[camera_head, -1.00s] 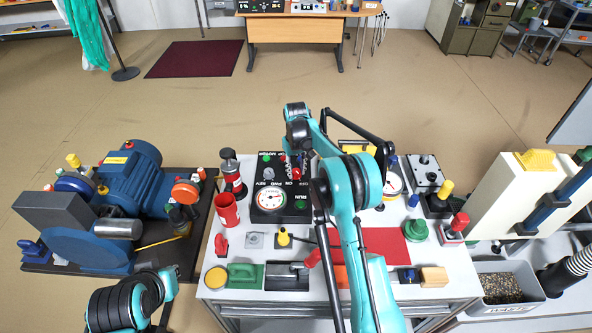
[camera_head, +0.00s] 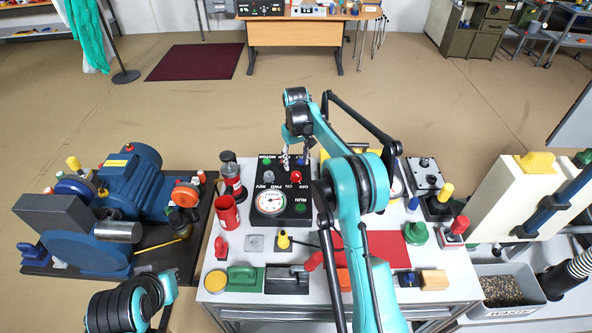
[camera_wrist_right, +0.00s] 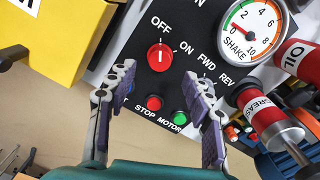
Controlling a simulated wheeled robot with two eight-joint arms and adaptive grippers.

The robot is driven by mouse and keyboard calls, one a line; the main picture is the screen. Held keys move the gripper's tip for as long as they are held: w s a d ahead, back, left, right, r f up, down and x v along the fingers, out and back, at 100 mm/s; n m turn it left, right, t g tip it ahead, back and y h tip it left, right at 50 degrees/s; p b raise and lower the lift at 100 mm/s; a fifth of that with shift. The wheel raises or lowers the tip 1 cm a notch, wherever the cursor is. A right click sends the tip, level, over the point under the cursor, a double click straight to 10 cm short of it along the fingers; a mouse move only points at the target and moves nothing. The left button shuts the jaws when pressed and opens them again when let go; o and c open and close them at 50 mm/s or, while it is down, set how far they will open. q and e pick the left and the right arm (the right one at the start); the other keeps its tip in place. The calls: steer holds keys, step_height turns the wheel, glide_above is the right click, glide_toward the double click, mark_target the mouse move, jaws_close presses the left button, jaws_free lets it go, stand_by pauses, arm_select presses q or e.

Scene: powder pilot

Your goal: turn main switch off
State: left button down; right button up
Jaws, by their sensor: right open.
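The main switch is a red round knob (camera_wrist_right: 160,57) with a white mark, beside the printed OFF and ON labels on the black control panel (camera_wrist_right: 140,42). The white mark runs nearly up and down in the wrist picture, toward the OFF side. In the head view the red knob (camera_head: 296,177) sits on the panel (camera_head: 262,217) right of the gauge. My right gripper (camera_wrist_right: 163,82) is open and empty, its two fingers spread below the knob in the wrist view. In the head view the right gripper (camera_head: 295,160) is at the panel's far edge.
A red stop button (camera_wrist_right: 155,102) and a green motor button (camera_wrist_right: 180,118) lie between the fingers in the picture.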

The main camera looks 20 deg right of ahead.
mark_target(296, 174)
step_height(296, 174, up, 6)
steer(key=shift+f, duration=0.1)
stand_by(0.5)
